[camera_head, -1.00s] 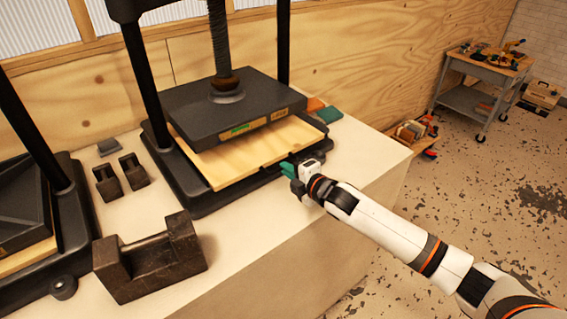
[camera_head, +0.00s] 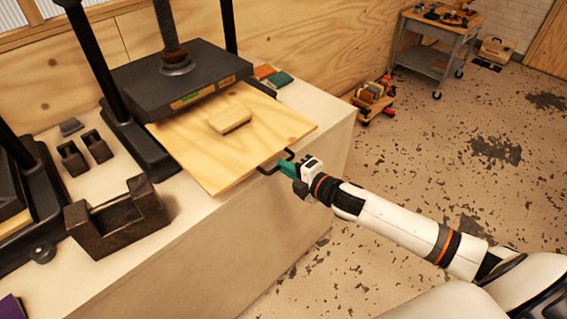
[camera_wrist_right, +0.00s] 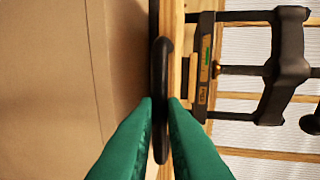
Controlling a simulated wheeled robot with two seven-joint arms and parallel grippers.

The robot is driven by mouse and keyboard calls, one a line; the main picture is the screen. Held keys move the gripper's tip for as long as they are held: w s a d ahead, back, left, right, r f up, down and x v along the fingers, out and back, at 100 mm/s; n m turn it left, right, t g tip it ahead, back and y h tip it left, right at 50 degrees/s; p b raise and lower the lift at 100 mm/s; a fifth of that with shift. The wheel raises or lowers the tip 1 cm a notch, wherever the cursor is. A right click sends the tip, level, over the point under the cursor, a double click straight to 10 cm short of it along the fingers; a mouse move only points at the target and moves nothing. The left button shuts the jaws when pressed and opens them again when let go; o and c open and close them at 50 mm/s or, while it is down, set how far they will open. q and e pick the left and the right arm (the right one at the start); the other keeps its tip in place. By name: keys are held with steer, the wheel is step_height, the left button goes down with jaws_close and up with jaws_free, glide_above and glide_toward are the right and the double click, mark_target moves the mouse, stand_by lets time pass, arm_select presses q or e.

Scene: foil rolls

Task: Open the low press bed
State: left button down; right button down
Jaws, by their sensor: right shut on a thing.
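The low press bed (camera_head: 200,154) is a pale wooden board pulled well out from under the dark press plate (camera_head: 180,82), past the bench's front edge. A small wooden block (camera_head: 230,120) lies on it. A black bar handle (camera_head: 274,161) sits on its front edge; in the right wrist view the handle (camera_wrist_right: 161,75) runs between the green fingers. My right gripper (camera_head: 287,169) is shut on this handle. The press plate is above the bed's rear part, which is hidden beneath it. My left gripper is in neither view.
A dark iron block (camera_head: 118,220) and two smaller weights (camera_head: 97,146) stand left of the bed on the pale bench (camera_head: 215,240). Part of a second press (camera_head: 28,165) is at the left. The floor to the right is open, with a cart (camera_head: 435,45) farther back.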

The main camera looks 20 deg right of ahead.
steer(key=shift+s, duration=0.2)
steer(key=c, duration=1.5)
jaws_free()
steer(key=shift+d, duration=0.1)
steer(key=shift+b+v, duration=1)
steer(key=shift+v, duration=4.95)
steer(key=shift+f, duration=0.15)
